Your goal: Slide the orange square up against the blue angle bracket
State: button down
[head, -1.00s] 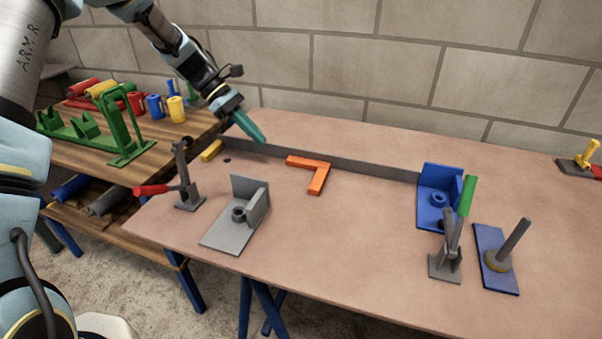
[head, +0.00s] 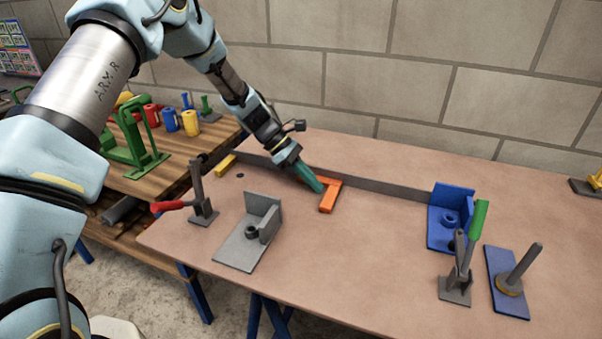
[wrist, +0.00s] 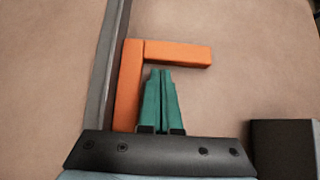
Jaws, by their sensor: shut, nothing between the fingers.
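The orange square (head: 330,195) is an L-shaped piece lying flat on the table, one leg along the grey rail. In the wrist view the orange square (wrist: 178,54) shows both legs. My gripper (head: 321,189) is shut and empty, with teal fingers low at the square. In the wrist view the fingertips (wrist: 160,72) are inside its corner, close to the short leg; whether they touch it I cannot tell. The blue angle bracket (head: 447,220) stands to the right on the table, with a wide gap between it and the square.
A grey rail (head: 385,188) runs along the back of the table toward the blue bracket. A grey bracket (head: 245,240) and a red-handled clamp (head: 200,205) stand front left. A green-handled clamp (head: 459,275) stands before the blue bracket. The table between square and bracket is clear.

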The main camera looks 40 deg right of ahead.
jog(key=shift+s+d, duration=0.15)
jog(key=shift+s, duration=0.15)
jog(key=s+d, duration=0.4)
jog(key=s, duration=0.2)
jog(key=s+d, duration=0.4)
jog(key=s, duration=0.2)
jog(key=s+d+p, duration=0.1)
jog(key=s+d, duration=0.3)
jog(key=s, duration=0.3)
jog(key=shift+d, duration=0.1)
jog(key=shift+w, duration=0.1)
jog(key=w, duration=0.1)
jog(key=w+a, duration=0.2)
jog(key=w, duration=0.1)
jog(key=shift+a+r+p, duration=0.25)
jog(key=shift+p, duration=0.15)
jog(key=b+v, duration=0.1)
jog(key=v, duration=0.8)
jog(key=shift+b, duration=0.35)
jog(key=shift+r, duration=0.1)
